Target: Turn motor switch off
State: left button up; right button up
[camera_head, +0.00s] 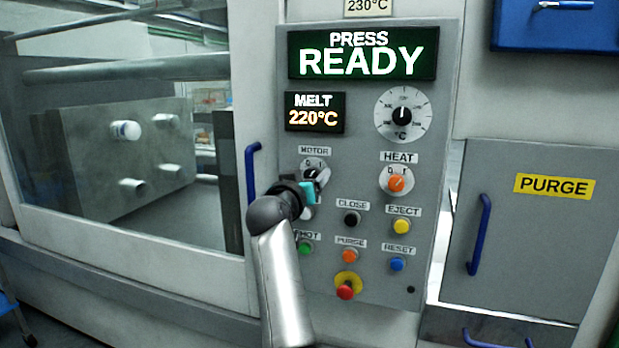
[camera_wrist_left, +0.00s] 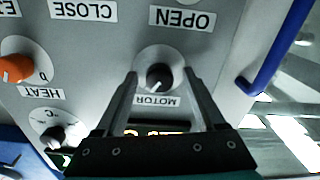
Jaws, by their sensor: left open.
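The motor switch (camera_head: 310,173) is a round black knob on a pale dial under the MOTOR label, with 0 and I marks above it. It is partly hidden by my left gripper (camera_head: 320,180) in the head view. In the left wrist view, which is upside down, the black knob (camera_wrist_left: 159,76) lies between the two open fingertips of the left gripper (camera_wrist_left: 161,74). Its white mark points down and slightly left there, towards the MOTOR label. Whether the fingers touch the knob I cannot tell. My right gripper is not in view.
The orange HEAT knob (camera_head: 396,183) is right of the motor switch. Black CLOSE (camera_head: 351,218), yellow EJECT (camera_head: 402,226) and other buttons sit below. A red emergency button (camera_head: 345,291) is lowest. A blue door handle (camera_head: 252,173) stands left. The display (camera_head: 362,54) reads PRESS READY.

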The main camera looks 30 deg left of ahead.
pick_arm(q)
grip_shut()
dwell(0.4)
jog(key=shift+r+n+p, duration=0.1)
jog(key=shift+n+p, duration=0.4)
jog(key=shift+p, duration=0.2)
jog(key=n+p, duration=0.8)
jog(key=p, duration=0.1)
jog(key=shift+r, duration=0.1)
jog(key=shift+n+p, duration=1.9)
jog(key=shift+n, duration=0.5)
jog(key=shift+f, duration=0.2)
